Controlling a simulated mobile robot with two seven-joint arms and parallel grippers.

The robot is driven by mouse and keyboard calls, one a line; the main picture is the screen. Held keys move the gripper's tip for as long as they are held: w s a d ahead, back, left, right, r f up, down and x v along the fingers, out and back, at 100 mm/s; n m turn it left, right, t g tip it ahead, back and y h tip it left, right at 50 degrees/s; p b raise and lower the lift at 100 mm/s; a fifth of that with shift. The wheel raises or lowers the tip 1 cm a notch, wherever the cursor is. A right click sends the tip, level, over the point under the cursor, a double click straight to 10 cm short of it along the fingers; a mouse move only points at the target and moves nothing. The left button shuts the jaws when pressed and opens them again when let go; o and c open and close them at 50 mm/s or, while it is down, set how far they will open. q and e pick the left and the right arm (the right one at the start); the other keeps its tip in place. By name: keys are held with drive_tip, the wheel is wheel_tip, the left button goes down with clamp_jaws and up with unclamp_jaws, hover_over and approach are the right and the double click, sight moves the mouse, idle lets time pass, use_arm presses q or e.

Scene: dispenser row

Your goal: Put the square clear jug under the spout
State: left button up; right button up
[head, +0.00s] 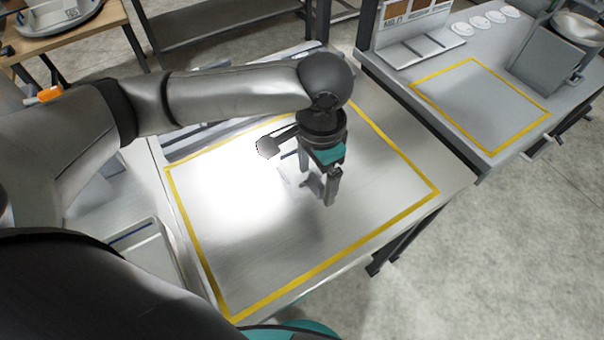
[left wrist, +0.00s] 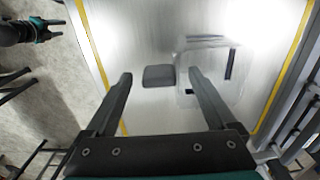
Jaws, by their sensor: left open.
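The square clear jug (head: 288,172) stands on the metal table inside the yellow outline, partly hidden behind my left gripper (head: 318,190) in the head view. In the left wrist view, the clear jug (left wrist: 207,88) is seen from above, beyond the right fingertip. A dark grey rounded block (left wrist: 158,75) beside it lies between the fingers in that view; I cannot tell whether it is the handle. My left gripper (left wrist: 161,78) is open and points down. My right gripper (left wrist: 42,30) seems to show at the far left of the left wrist view, its jaws unclear. I cannot make out a spout.
The yellow-outlined tabletop (head: 375,190) is clear around the jug. A second table (head: 480,105) at the right has an empty yellow outline, a sign board, white discs and a grey machine with a bowl. A grey tray (head: 147,248) lies at the left.

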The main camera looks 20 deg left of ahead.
use_arm(q)
drive_tip(key=shift+f, duration=0.1)
drive_tip(key=shift+c, duration=0.3)
clamp_jaws()
idle(0.4)
